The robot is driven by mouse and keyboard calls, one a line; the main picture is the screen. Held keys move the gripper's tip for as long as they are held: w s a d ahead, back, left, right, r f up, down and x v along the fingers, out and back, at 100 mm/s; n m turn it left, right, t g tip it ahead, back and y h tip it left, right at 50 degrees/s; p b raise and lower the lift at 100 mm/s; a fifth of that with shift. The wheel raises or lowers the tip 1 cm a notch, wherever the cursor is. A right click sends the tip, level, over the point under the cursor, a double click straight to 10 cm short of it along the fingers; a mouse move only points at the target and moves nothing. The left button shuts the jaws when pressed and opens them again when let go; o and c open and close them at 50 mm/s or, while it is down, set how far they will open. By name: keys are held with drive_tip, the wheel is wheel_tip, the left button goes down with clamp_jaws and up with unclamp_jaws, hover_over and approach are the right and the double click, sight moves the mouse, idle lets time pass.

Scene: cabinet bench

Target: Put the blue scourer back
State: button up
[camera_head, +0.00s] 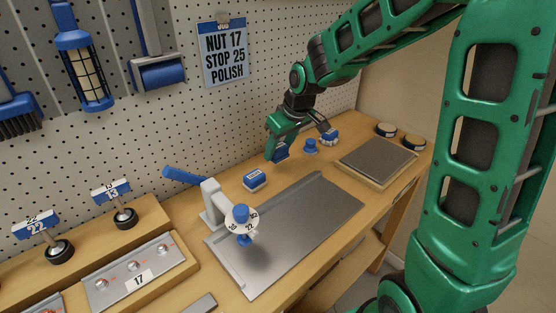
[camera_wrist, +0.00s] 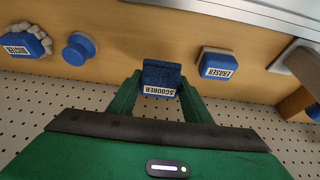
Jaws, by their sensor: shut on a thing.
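The blue scourer (camera_wrist: 162,76), a block with a white label reading SCOURER, is between the two green fingers of my gripper (camera_wrist: 160,88) in the wrist view. My gripper is shut on it. In the head view my gripper (camera_head: 279,150) points down at the back of the bench, near the pegboard, and the scourer (camera_head: 281,156) shows as a dark blue patch at its tips. It is at or just above the bench top; I cannot tell if it touches.
An eraser block (camera_head: 255,179) lies to the left of my gripper. A blue knob (camera_head: 311,146) and a duster (camera_head: 329,136) stand to its right. A metal plate (camera_head: 315,205) lies in front, beside a blue-handled press (camera_head: 212,200). A grey pad (camera_head: 377,160) is further right.

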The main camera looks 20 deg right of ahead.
sight(280, 168)
drive_tip(key=shift+w+d+f, duration=0.25)
drive_tip(key=shift+d+f, duration=0.15)
drive_tip(key=shift+d, duration=0.05)
drive_tip(key=shift+f, duration=1.95)
drive_tip(key=o, duration=1)
drive_tip(key=v, duration=1.2)
